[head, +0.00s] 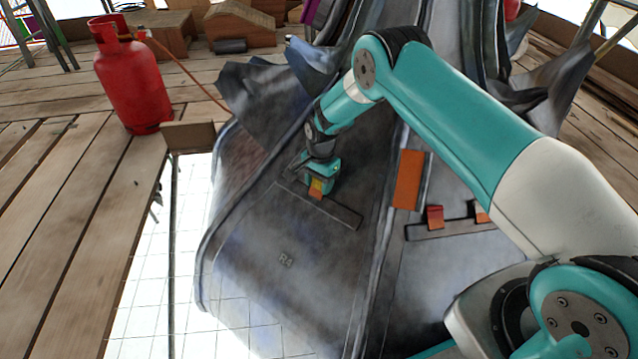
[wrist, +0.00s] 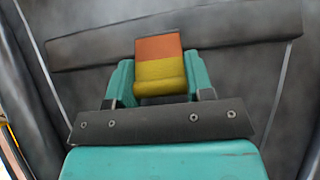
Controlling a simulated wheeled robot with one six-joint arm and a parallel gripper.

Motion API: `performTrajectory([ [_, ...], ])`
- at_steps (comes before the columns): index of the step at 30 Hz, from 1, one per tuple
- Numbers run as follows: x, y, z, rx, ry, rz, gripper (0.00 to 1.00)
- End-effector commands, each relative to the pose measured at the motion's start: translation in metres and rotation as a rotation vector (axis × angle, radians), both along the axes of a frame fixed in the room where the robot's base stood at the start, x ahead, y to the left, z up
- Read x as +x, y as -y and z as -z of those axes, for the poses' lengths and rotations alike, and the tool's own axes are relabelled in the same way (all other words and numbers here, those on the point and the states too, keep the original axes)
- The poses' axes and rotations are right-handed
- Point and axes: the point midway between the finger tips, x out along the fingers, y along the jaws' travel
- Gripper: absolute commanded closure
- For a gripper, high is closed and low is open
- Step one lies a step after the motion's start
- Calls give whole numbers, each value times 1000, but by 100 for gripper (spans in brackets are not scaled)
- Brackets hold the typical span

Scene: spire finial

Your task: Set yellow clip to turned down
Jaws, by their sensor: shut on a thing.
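The yellow clip (head: 316,184) is a small tab, part yellow and part orange. It sits at a dark strip (head: 345,215) on the grey metal panel marked R4 (head: 270,230). My gripper (head: 319,186) reaches down to it and is shut on it. In the wrist view the clip (wrist: 160,82) lies between the teal fingers of my gripper (wrist: 160,88), yellow towards me and orange away from me. The dark strip (wrist: 90,48) runs behind it. The clip's lower end and its exact bend are hidden.
Orange-red clips (head: 435,217) sit on another strip (head: 455,232) to the right. An orange plate (head: 409,179) stands on the ridge between the panels. A red gas cylinder (head: 132,85) stands on the plank deck (head: 60,180) at left. An open gap lies left of the panel.

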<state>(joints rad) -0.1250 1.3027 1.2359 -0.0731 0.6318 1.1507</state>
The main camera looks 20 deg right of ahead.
Motion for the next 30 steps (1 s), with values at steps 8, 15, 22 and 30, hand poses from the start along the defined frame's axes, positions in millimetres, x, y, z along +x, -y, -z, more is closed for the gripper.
performTrajectory([
  [8,2,3,2,60,-38,-2,76],
  [15,2,3,1,58,-37,-2,32],
  [22,2,3,1,58,-37,-2,27],
  [30,3,5,-21,58,-36,-2,27],
])
